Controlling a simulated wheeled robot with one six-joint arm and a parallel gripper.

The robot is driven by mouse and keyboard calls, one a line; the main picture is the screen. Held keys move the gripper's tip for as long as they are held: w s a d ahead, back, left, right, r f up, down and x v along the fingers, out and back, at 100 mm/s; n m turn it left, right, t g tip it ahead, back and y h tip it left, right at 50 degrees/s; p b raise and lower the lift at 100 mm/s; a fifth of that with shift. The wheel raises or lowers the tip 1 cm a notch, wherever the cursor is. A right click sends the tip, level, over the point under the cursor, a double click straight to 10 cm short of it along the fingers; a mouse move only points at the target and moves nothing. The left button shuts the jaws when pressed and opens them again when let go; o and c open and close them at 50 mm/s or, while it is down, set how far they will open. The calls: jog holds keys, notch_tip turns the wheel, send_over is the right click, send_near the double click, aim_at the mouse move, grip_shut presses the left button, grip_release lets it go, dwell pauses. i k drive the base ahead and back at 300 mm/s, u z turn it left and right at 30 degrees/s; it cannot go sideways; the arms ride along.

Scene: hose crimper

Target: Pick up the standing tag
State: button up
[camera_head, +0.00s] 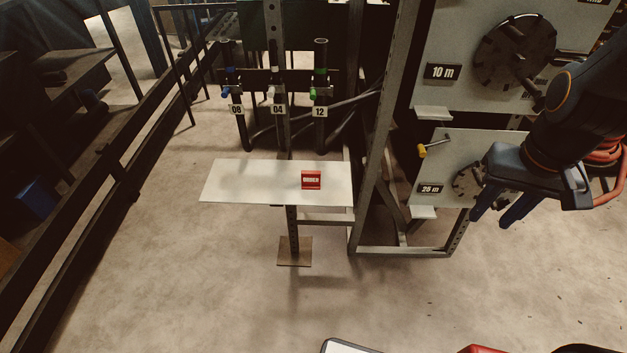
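A small red tag (312,180) with a white label stands upright on the white shelf board (240,184), right of the board's middle. The writing on it is too small to read surely. My gripper (492,219) is at the right, pointing down and to the left, well apart from the tag. Its two blue-grey fingers are spread, with nothing between them.
Hoses with number plates 08, 04 and 12 (320,111) hang behind the board. A metal frame post (372,150) stands between board and gripper. Panels with dials (515,48) are at the right. A dark rail (110,165) runs along the left. Floor in front is clear.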

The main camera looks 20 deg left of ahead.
aim_at(311, 179)
jog(key=k, duration=0.6)
jog(key=z, duration=0.15)
jog(key=i, duration=1.25)
jog(key=u, duration=0.8)
